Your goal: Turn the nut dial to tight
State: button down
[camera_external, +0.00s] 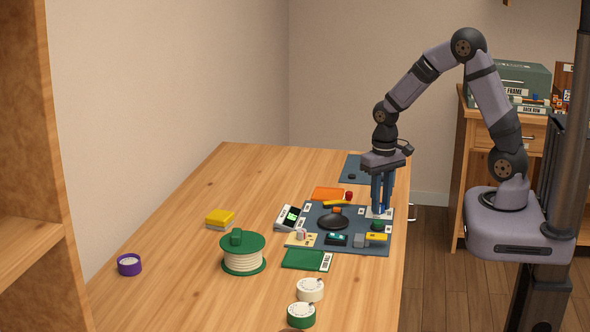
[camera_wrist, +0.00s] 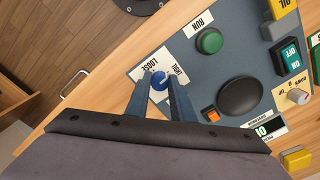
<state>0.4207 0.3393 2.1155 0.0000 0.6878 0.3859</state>
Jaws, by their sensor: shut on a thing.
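The nut dial is a small blue knob (camera_wrist: 159,80) on a white plate (camera_wrist: 166,62) printed LOOSE and TIGHT, in the wrist view. LOOSE reads on the left of the plate and TIGHT on the right. My gripper (camera_wrist: 157,88) is shut on the knob, with one blue finger on each side. A pale mark shows on the knob's top, but it is too small to tell where it points. In the external view my gripper (camera_external: 380,211) points straight down at the right edge of the blue-grey panel (camera_external: 318,215), and the fingers hide the knob.
Beside the dial on the panel are a green RUN button (camera_wrist: 209,41), a large black dome (camera_wrist: 241,96) and an orange button (camera_wrist: 212,115). A green cable reel (camera_external: 243,253) and round dials stand toward the front. The table's right edge is close to my gripper.

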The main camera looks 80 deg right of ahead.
jog(key=shift+w, duration=0.1)
dwell(0.4)
jog(key=c, duration=1.5)
grip_release()
jog(key=shift+c, duration=0.2)
jog(key=shift+r, duration=3.7)
